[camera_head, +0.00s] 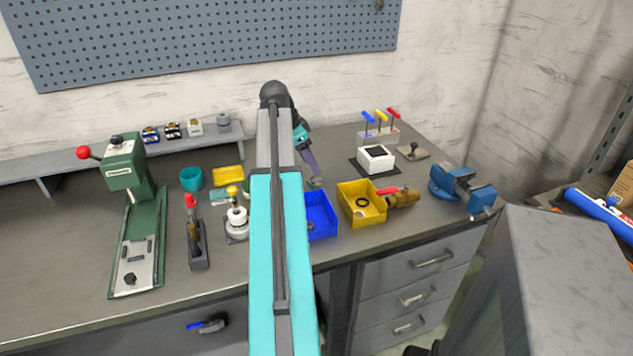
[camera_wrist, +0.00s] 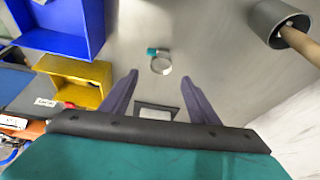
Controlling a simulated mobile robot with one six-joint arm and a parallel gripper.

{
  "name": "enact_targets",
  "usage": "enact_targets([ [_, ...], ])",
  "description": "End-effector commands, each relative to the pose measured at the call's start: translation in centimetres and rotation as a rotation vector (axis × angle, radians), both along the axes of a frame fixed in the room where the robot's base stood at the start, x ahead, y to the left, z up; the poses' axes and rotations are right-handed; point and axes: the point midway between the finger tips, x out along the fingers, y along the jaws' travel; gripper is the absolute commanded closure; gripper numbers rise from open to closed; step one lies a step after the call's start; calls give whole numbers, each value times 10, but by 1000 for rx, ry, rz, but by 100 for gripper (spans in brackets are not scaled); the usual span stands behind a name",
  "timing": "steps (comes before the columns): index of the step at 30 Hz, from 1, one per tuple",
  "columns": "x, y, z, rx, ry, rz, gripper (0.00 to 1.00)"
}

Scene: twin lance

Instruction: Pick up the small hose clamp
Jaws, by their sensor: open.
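The small hose clamp (camera_wrist: 161,65) is a thin silvery ring with a teal screw housing. It lies on the grey bench top in the wrist view, just beyond and between my fingertips. My gripper (camera_wrist: 160,77) is open, with its two purple fingers apart and nothing between them. The fingers appear on either side of the clamp's line, and I cannot tell their exact height above the bench. In the head view my gripper (camera_head: 316,183) points down behind the blue bin, and I cannot make out the clamp there.
A blue bin (camera_wrist: 60,42) and a yellow bin (camera_wrist: 100,72) stand left of the clamp in the wrist view. A grey cup (camera_wrist: 268,20) with a wooden handle is at upper right. A white block (camera_head: 375,160) sits right of my gripper. The bench around the clamp is bare.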

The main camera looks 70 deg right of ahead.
Motion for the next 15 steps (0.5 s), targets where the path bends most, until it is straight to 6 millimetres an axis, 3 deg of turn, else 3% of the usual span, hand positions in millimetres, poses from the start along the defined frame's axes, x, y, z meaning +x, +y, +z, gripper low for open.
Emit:
enact_targets([
  [15, -2, -2, -6, 0, 0, -1, 45],
])
